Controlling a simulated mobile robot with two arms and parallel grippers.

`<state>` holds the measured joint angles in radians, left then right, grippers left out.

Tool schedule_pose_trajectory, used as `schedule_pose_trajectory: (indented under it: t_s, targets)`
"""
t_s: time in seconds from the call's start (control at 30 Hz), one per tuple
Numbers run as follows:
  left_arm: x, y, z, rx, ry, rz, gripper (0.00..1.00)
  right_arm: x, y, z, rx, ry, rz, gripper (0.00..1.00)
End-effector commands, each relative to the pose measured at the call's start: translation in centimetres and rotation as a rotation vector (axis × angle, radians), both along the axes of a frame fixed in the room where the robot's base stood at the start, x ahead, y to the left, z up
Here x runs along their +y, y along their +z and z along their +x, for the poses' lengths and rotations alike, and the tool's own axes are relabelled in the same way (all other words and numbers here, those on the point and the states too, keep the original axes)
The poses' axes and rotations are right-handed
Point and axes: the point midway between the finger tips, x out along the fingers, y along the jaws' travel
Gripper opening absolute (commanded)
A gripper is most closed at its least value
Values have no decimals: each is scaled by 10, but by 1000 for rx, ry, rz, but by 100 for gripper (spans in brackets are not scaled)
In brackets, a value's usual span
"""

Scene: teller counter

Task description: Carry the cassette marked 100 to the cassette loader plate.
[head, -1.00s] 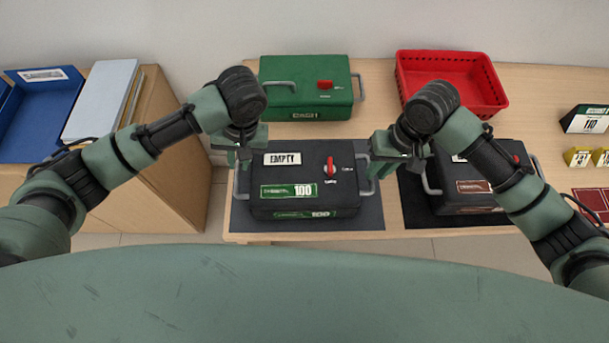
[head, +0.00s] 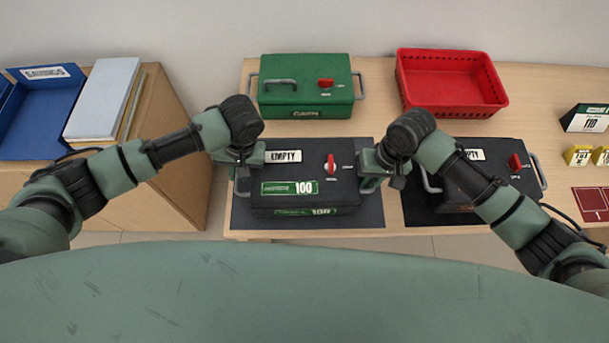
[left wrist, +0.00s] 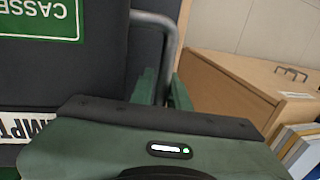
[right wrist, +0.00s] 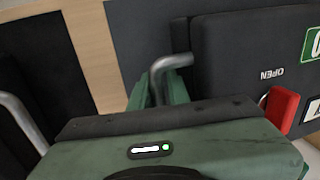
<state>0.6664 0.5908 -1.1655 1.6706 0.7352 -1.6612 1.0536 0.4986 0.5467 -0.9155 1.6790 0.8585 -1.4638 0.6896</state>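The cassette marked 100 (head: 335,198) is a dark box with an EMPTY label and a red switch. It sits flat on a dark mat (head: 374,216) at the table's front edge, with a metal handle on each side. My left gripper (head: 242,177) is at its left handle; in the left wrist view that handle (left wrist: 171,45) runs between the fingers, which look closed on it. My right gripper (head: 370,180) is at its right handle; in the right wrist view this handle (right wrist: 158,72) also lies between close-set fingers. I cannot identify a loader plate for certain.
A green cassette (head: 300,95) stands behind, beside a red basket (head: 450,105). Another dark cassette (head: 520,185) sits on a mat to the right, partly behind my right arm. A side cabinet (head: 178,150) with a blue tray (head: 40,125) is at the left.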

Motion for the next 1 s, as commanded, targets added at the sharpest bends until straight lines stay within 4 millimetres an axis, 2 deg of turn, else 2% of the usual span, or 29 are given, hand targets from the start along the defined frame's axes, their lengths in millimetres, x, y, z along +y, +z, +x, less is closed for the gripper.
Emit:
schedule_pose_trajectory:
  t_s: [0.3, 0.37, 1.0]
  targets:
    - [0, -2, 0, 0, -1, 0, 16, 0, -3, 0, 0, 0, -1, 17]
    - [0, -2, 0, 0, -1, 0, 0, 0, -2, 0, 1, 0, -1, 0]
    - [0, -2, 0, 0, -1, 0, 0, 0, -2, 0, 0, 0, -1, 0]
